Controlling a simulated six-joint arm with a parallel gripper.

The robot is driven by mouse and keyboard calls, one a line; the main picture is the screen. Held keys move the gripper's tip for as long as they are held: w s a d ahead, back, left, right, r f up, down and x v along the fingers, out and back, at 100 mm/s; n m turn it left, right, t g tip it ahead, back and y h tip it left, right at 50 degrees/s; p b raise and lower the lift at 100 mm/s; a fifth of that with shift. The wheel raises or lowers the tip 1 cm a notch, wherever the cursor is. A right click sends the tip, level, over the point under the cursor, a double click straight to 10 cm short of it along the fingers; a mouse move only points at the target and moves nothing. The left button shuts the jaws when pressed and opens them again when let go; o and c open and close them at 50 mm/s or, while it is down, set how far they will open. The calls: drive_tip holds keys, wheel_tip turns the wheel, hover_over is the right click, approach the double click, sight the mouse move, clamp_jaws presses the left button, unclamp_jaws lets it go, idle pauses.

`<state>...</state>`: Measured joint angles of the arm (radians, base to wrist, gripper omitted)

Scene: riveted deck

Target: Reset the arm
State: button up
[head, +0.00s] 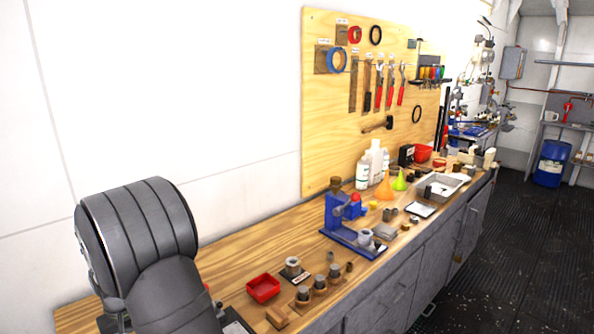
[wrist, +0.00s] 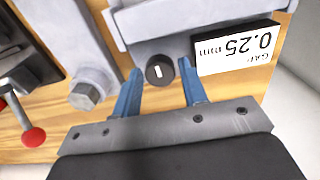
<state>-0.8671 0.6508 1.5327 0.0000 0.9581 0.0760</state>
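My arm (head: 145,240) stands at the near left end of the workbench in the head view, and its grey links hide most of what is behind them. My gripper cannot be made out there. In the wrist view my gripper (wrist: 160,68) has two blue fingers set apart, with nothing held. A dark round knob (wrist: 160,72) with a pale slot mark, on a grey metal fixture (wrist: 165,22), shows between the fingertips. Slight gaps show on both sides of it; whether the fingers reach its depth I cannot tell.
A "GAP 0.25 mm" sign (wrist: 237,50) is close to the right finger. A bolt (wrist: 84,95) and a red-knobbed lever (wrist: 33,136) are at left. A red tray (head: 263,288), a blue press (head: 345,222) and small parts crowd the wooden bench (head: 240,250) beside a pegboard (head: 325,120).

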drive_tip(key=shift+m, duration=1.9)
